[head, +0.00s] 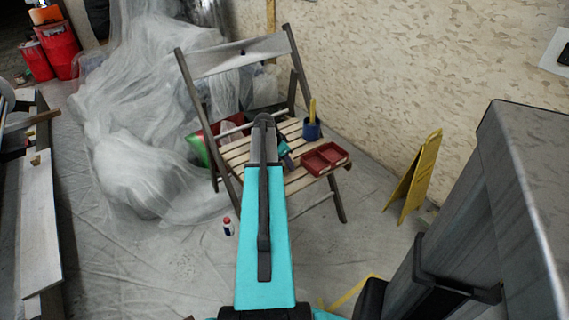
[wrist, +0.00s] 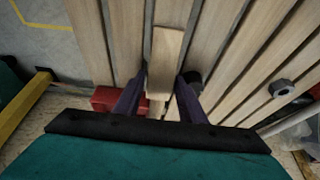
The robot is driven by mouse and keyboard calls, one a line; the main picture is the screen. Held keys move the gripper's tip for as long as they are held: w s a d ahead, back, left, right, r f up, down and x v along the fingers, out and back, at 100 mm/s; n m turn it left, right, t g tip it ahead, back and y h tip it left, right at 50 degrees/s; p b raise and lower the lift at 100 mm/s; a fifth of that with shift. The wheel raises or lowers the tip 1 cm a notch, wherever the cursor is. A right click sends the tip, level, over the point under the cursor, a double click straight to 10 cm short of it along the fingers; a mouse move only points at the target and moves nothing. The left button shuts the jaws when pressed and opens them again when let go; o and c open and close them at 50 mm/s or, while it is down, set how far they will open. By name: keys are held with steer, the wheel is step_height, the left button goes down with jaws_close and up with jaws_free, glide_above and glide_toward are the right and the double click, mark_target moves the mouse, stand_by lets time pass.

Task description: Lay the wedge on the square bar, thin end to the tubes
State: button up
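In the wrist view a pale wooden piece, which looks like the wedge (wrist: 165,55), sits between the two dark fingers of my gripper (wrist: 162,76). The fingertips appear to press on both its sides. Slats of the chair seat (wrist: 95,35) lie behind it. In the head view my gripper (head: 264,122) is over the slatted seat of a folding chair (head: 297,183), and my arm hides part of the seat. I cannot make out the wedge there. I cannot clearly pick out the square bar or the tubes in either view.
On the seat are a red divided tray (head: 324,158) and a blue cup (head: 311,130) holding something yellow. A dark nut-shaped piece (wrist: 281,87) shows in the wrist view. A yellow floor sign (head: 415,178) stands right of the chair, and sheeted clutter (head: 140,130) lies left.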

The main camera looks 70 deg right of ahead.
steer(key=shift+r, duration=0.1)
steer(key=p+v, duration=0.1)
steer(key=v, duration=1.1)
steer(key=shift+s, duration=0.1)
stand_by(0.3)
